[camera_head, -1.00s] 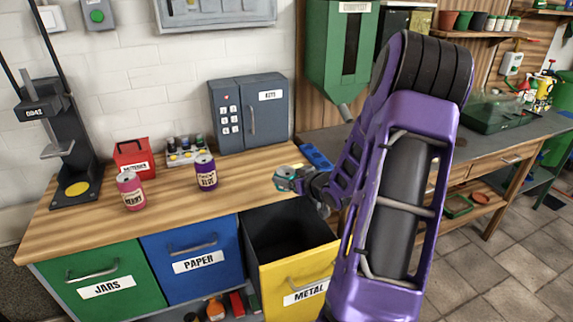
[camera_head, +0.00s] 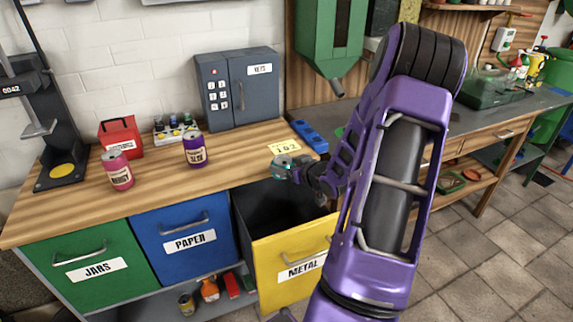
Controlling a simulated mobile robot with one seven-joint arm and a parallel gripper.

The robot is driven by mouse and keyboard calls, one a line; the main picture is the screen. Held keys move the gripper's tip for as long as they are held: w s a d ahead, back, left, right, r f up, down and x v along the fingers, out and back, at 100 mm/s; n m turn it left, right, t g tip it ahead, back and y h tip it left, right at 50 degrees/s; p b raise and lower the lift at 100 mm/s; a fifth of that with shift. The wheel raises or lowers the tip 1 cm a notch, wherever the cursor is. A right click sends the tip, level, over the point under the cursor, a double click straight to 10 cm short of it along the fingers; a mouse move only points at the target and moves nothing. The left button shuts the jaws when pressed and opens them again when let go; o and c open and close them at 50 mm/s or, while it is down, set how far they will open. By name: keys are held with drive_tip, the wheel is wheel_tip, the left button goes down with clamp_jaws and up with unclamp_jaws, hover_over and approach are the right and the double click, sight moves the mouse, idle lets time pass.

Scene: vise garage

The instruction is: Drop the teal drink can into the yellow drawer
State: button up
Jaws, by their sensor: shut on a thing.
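The yellow drawer (camera_head: 290,270), labelled METAL, is pulled open below the wooden counter, and its dark inside looks empty from here. My gripper (camera_head: 290,166) is shut on the teal drink can (camera_head: 281,161). The can's grey end faces the camera, and only a little of its teal side shows. The gripper and can appear over the counter's front edge, above the back part of the open drawer. The gripper hides most of the can, and their exact height is hard to tell.
A pink can (camera_head: 117,170) and a purple can (camera_head: 195,150) stand on the counter (camera_head: 150,190). The green JARS drawer (camera_head: 90,268) and blue PAPER drawer (camera_head: 187,238) are shut. A grey key box (camera_head: 238,88) stands behind, and a yellow note (camera_head: 285,147) lies near the gripper.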

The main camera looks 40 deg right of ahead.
drive_tip(key=o, duration=1.3)
drive_tip(key=p+v, duration=0.2)
drive_tip(key=v, duration=1.5)
drive_tip(key=shift+s, duration=0.2)
